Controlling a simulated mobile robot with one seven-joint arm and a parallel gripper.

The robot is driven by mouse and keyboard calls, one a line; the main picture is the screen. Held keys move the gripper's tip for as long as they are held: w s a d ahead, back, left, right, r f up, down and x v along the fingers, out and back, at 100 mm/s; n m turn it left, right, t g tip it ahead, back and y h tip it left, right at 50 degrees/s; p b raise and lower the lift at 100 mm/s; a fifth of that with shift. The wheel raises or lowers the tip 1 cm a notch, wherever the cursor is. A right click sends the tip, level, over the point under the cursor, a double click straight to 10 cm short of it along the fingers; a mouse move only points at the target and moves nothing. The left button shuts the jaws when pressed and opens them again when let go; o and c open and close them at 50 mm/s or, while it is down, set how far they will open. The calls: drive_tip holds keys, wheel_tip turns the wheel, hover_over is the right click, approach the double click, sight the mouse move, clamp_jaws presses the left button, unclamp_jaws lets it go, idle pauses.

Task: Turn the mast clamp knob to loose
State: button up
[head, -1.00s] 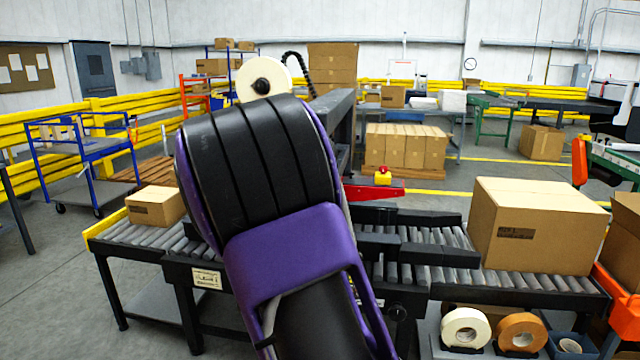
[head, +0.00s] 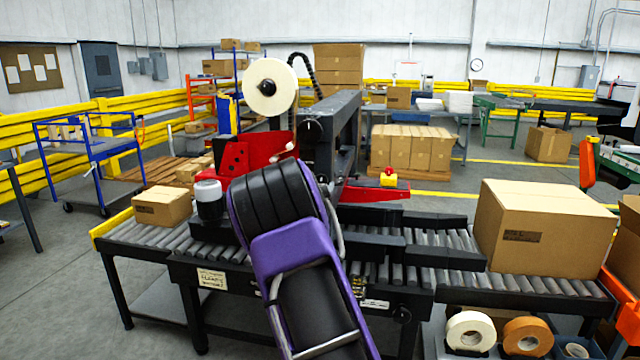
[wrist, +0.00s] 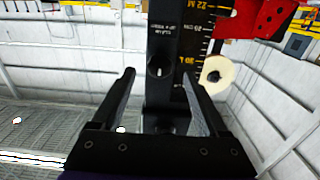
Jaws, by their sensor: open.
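The mast clamp knob (wrist: 158,66) is a small dark round knob with a white mark on the dark mast (wrist: 165,105), below small white lettering. My gripper (wrist: 158,74) is open in the wrist view, one finger on each side of the mast. The knob appears between the fingertips with nothing gripped; I cannot tell the remaining distance in depth. In the head view the black mast (head: 320,150) stands behind my purple and black arm, with a small light mark on its upper face. My gripper is hidden there behind my arm.
A cream tape roll (head: 270,87) and red plates (head: 245,155) sit left of the mast. The roller conveyor (head: 130,230) carries a small carton (head: 162,206) and a large carton (head: 545,232).

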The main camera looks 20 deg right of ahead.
sight(322, 179)
drive_tip(key=shift+x, duration=1.5)
clamp_jaws()
